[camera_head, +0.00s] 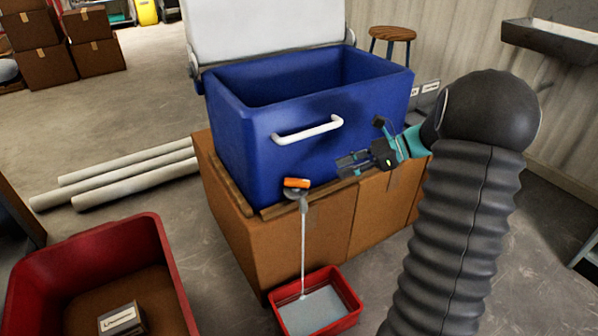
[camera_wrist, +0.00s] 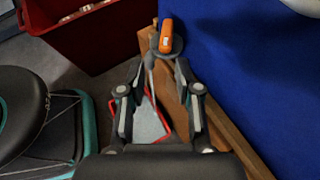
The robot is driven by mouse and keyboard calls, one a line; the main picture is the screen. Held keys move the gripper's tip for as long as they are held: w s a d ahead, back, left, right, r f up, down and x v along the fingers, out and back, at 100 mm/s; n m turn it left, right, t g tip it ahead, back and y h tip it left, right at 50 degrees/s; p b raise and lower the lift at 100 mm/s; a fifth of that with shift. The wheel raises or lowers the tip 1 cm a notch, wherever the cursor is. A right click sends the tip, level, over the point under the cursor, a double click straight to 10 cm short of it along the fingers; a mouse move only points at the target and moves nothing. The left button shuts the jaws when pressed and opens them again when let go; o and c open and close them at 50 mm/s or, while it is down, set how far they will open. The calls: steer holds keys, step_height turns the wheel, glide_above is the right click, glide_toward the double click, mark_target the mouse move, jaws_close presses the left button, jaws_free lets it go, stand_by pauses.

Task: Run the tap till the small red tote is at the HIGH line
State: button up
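The small red tote (camera_head: 338,325) stands on the floor below the front of the blue cooler (camera_head: 235,140). Pale water (camera_head: 312,310) covers its inside; I cannot make out a HIGH line. The tap's orange handle (camera_head: 297,183) is low on the cooler's front and lies crosswise in the head view. A thin stream (camera_head: 303,245) runs from the tap into the tote. My gripper (camera_head: 350,163) is in front of the cooler, right of the tap and apart from it. In the wrist view its fingers (camera_wrist: 159,75) are open and empty, with the orange handle (camera_wrist: 166,35) beyond them.
The cooler, lid (camera_head: 265,30) raised, stands on cardboard boxes (camera_head: 325,225) with wooden strips. A large red bin (camera_head: 150,240) holding a small box stands at the lower left. White pipes (camera_head: 125,170) lie on the floor. A stool (camera_head: 393,35) stands behind.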

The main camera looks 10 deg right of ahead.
mark_target(297, 180)
steer(key=shift+m, duration=0.4)
steer(key=x, duration=0.8)
steer(key=w+x, duration=0.1)
steer(key=x, duration=0.4)
steer(key=shift+d, duration=0.15)
